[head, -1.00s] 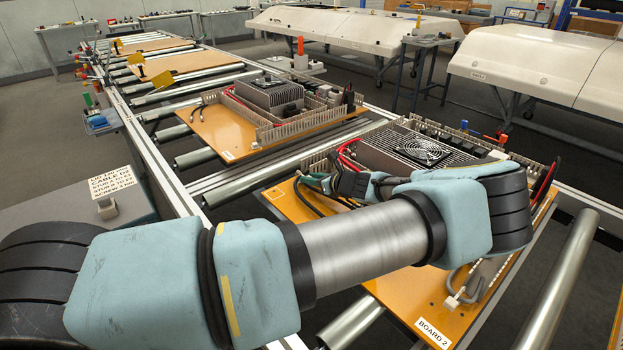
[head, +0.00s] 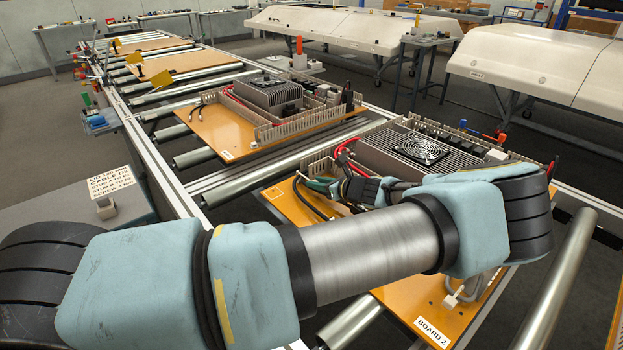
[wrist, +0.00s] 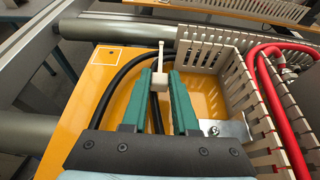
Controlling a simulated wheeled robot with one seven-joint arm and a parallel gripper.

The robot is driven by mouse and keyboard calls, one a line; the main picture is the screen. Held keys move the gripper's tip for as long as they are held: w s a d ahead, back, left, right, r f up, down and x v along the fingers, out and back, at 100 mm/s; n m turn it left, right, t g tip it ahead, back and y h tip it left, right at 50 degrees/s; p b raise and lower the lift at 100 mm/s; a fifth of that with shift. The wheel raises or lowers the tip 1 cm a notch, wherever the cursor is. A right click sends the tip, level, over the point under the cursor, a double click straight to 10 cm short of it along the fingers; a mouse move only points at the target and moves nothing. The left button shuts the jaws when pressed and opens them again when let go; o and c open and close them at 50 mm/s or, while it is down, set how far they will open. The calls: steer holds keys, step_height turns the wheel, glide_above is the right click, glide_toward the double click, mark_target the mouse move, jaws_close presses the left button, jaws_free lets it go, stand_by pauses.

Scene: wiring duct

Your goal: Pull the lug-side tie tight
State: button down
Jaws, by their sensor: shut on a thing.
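A pale cable tie (wrist: 160,62) stands up between the tips of my gripper (wrist: 158,82) in the wrist view. My gripper's two green fingers are shut on it, and its thin end points away past the tips. Black cables (wrist: 118,82) run beneath and beside the tie. The fingers hide where its loop meets them, so I cannot tell how snug it is. A metal lug plate (wrist: 226,129) lies just right of the fingers. In the head view my gripper (head: 312,184) is at the near left corner of the device on Board 2, and the tie is too small to make out.
Slotted duct walls (wrist: 262,110) and thick red cables (wrist: 272,80) stand close on the right. The orange board (wrist: 80,100) is bare at the left. Another fitted board (head: 215,135) lies farther along the roller conveyor (head: 230,185).

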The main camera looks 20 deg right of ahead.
steer(key=shift+s+d, duration=0.15)
steer(key=shift+s, duration=0.3)
steer(key=c, duration=0.7)
jaws_free()
steer(key=b+v, duration=0.3)
steer(key=v, duration=0.7)
steer(key=shift+s+d+r, duration=0.1)
steer(key=shift+s+r, duration=0.05)
steer(key=shift+s, duration=0.2)
